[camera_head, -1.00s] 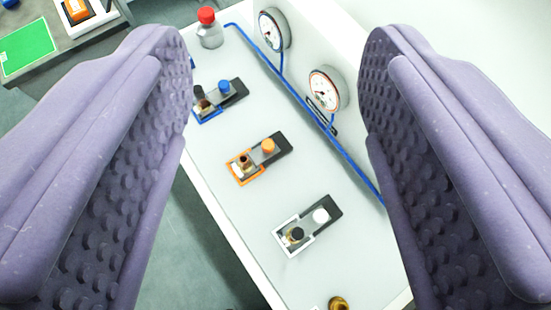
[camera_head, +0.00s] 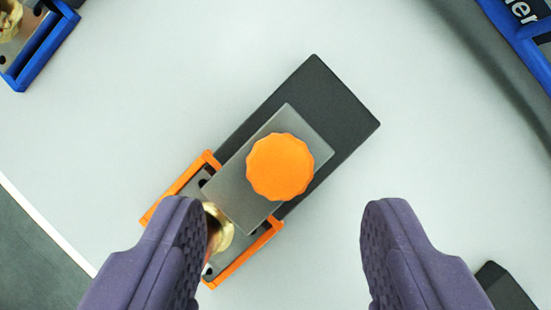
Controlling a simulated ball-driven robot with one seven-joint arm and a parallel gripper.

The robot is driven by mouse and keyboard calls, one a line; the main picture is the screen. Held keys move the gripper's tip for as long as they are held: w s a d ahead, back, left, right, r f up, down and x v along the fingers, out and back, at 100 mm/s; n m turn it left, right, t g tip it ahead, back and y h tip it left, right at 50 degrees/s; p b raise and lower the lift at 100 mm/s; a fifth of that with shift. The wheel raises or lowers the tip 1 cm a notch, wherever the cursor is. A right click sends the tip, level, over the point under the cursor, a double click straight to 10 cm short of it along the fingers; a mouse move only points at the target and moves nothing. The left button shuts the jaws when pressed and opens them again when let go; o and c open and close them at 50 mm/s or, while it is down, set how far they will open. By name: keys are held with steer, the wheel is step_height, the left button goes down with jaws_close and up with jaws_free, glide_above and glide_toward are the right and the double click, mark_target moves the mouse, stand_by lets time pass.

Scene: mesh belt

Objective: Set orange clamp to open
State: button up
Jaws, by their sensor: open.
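The orange clamp (camera_head: 240,215) lies on the pale panel in the middle of the view, running diagonally from lower left to upper right. It has an orange bracket, a dark base plate (camera_head: 318,100), a grey metal slide and a scalloped orange knob (camera_head: 280,167) on top. A brass part (camera_head: 217,230) shows at its lower left, partly behind my left finger. My gripper (camera_head: 284,225) is open and empty close above the panel. The knob lies between the fingers sideways but ahead of their tips, and neither finger appears to touch it.
A blue clamp (camera_head: 40,50) is at the upper left corner. A dark plate corner (camera_head: 503,288) shows at the lower right. The panel edge (camera_head: 45,230) runs along the lower left.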

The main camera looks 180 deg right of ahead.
mark_target(281, 171)
steer(key=x, duration=0.4)
steer(key=shift+w+a+f+b, duration=0.1)
steer(key=shift+w+f+b, duration=0.1)
steer(key=shift+b, duration=0.1)
jaws_close()
